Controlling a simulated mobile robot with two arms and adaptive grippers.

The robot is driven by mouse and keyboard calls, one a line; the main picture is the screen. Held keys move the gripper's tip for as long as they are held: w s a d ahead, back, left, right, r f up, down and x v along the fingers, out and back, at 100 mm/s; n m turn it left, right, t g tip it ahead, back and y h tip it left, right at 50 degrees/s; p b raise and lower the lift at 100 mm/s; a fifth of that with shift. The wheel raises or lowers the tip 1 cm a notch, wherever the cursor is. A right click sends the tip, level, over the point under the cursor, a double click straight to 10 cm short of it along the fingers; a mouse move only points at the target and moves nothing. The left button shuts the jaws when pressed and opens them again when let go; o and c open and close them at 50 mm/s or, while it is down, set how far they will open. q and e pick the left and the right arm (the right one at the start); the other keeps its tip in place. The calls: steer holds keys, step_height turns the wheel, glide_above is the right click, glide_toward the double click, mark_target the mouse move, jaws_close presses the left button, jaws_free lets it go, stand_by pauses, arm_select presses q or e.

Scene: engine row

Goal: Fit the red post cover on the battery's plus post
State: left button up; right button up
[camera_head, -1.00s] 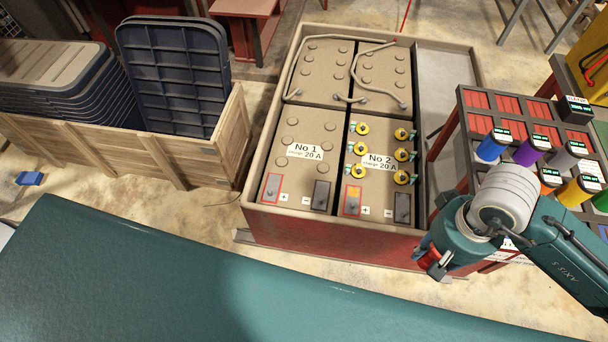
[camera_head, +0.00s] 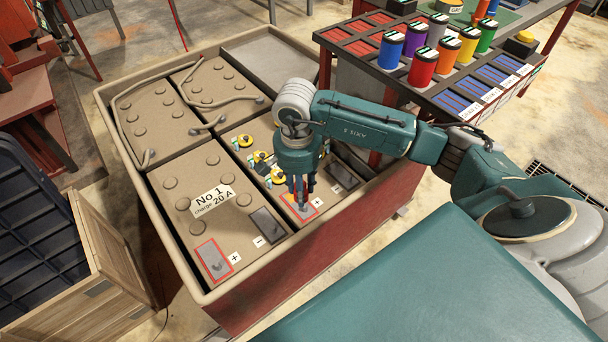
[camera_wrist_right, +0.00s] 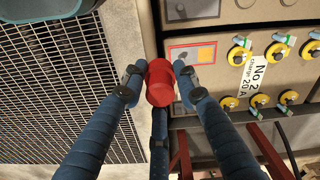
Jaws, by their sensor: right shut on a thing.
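The red post cover (camera_wrist_right: 160,82) is a small red cylinder between the fingertips of my right gripper (camera_wrist_right: 160,84) in the wrist view; the gripper is shut on it. In the head view my right gripper (camera_head: 300,188) points down over the front of battery No 2, partly hiding it. A red-outlined plus post patch (camera_head: 308,207) shows just below the fingers; the wrist view shows a red-outlined patch (camera_wrist_right: 192,53) with an orange square, up and right of the cover. I cannot tell how high the cover is. My left gripper is not in view.
Battery No 1 (camera_head: 186,218) has its own red-outlined plus patch (camera_head: 213,261). A tan tray rim (camera_head: 170,255) surrounds the batteries. Yellow caps (camera_head: 245,140) stand on No 2. A rack (camera_head: 440,95) with several coloured cans is behind right. A wooden crate (camera_head: 100,255) is at left.

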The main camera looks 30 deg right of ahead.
steer(key=w+d+f+m+b, duration=0.1)
steer(key=w+f+m+b, duration=0.1)
steer(key=f+b, duration=0.1)
steer(key=w+d+f+m+b, duration=0.1)
steer(key=d+f+m+b, duration=0.1)
steer(key=f+b, duration=0.1)
steer(key=w+d+f+m+b, duration=0.2)
steer(key=f+m+b, duration=0.1)
steer(key=f, duration=0.1)
steer(key=shift+w, duration=0.3)
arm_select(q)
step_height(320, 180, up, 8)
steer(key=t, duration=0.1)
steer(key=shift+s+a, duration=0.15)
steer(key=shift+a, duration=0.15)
arm_select(e)
steer(key=shift+r, duration=0.1)
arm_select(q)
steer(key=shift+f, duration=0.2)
